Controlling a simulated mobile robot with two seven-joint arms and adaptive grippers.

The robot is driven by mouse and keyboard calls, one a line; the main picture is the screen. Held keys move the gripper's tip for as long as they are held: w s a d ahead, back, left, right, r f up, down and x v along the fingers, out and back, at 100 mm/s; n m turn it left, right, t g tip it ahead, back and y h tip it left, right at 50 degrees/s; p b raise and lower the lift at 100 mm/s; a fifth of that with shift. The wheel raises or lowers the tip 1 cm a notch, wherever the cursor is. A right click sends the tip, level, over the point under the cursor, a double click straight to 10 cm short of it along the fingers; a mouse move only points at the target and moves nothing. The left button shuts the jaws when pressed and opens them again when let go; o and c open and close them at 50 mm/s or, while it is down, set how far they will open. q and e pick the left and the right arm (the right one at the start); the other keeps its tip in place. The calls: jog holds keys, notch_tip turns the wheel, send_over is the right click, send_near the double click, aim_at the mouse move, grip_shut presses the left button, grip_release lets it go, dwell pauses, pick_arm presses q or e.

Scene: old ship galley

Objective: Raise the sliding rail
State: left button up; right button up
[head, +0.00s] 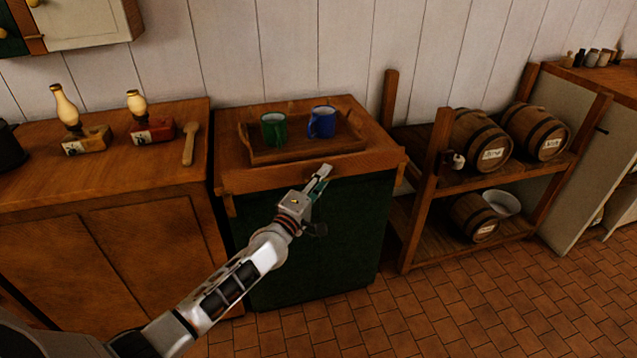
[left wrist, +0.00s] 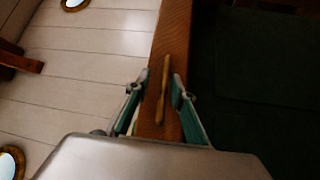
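The green cabinet (head: 310,240) has a wooden top, with a wooden rail (head: 262,180) running along its front edge. My left gripper (head: 322,178) is at the front of this rail, right of its middle. In the left wrist view the two fingers (left wrist: 157,98) are apart, one on each side of a thin wooden strip (left wrist: 165,75) that stands out from a broader wooden board (left wrist: 172,35). I cannot tell whether either finger touches the strip. My right gripper is in neither view.
A wooden tray (head: 290,153) with a green mug (head: 274,130) and a blue mug (head: 321,122) stands on the cabinet top. At left, a counter holds two lamps and a wooden spatula (head: 190,143). At right, a shelf (head: 425,195) holds several barrels. The tiled floor (head: 440,310) in front is clear.

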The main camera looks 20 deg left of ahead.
pick_arm(q)
jog(key=v, duration=1.1)
jog(key=shift+s, duration=0.4)
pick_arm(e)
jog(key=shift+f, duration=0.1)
pick_arm(q)
jog(key=shift+a, duration=0.1)
